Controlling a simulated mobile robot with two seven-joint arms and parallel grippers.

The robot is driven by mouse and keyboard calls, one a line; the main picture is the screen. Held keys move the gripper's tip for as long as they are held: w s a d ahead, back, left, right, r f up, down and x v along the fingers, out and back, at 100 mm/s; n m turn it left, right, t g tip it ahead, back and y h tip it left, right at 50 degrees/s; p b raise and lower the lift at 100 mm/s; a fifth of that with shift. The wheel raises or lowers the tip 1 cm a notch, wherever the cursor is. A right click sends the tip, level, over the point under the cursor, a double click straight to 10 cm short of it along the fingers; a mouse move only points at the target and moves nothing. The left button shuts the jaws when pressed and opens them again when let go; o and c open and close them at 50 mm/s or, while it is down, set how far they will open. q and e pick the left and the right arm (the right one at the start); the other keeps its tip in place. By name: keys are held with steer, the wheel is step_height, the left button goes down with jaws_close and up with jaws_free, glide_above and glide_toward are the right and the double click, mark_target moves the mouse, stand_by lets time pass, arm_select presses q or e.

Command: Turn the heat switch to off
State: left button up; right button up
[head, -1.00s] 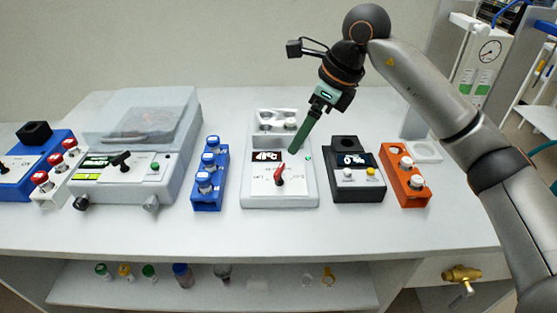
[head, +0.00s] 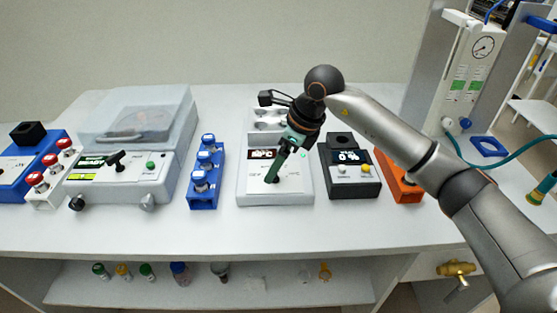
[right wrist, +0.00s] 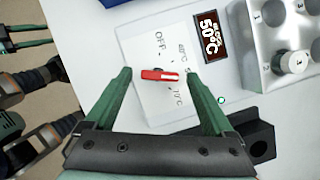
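The heat block (head: 298,190) is a pale box on the bench with a lit display (right wrist: 208,33) reading 50°C. Its red heat switch (right wrist: 160,75) lies between the fingers of my right gripper (right wrist: 161,80), with a gap on both sides. In the head view my right gripper (head: 272,178) covers the switch. My left gripper (right wrist: 24,36) shows only at the wrist view's left edge, fingers apart.
A blue vial rack (head: 205,190) stands left of the block, with a lidded centrifuge (head: 130,180) beyond it. A black device (head: 350,185) reading 0 % and an orange rack (head: 400,190) stand to the right. The bench front (head: 270,225) is clear.

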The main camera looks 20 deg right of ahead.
steer(key=c, duration=1.3)
steer(key=shift+w+n, duration=0.1)
steer(key=shift+n, duration=0.3)
steer(key=n+g+y, duration=0.1)
steer(key=n, duration=0.2)
steer(key=shift+w+r+n+b, duration=0.1)
steer(key=shift+w+n+b, duration=0.05)
steer(key=shift+n+b, duration=0.25)
steer(key=shift+w+n+g, duration=0.15)
steer(key=shift+n+g, duration=0.95)
steer(key=shift+n, duration=1)
steer(key=o, duration=1.4)
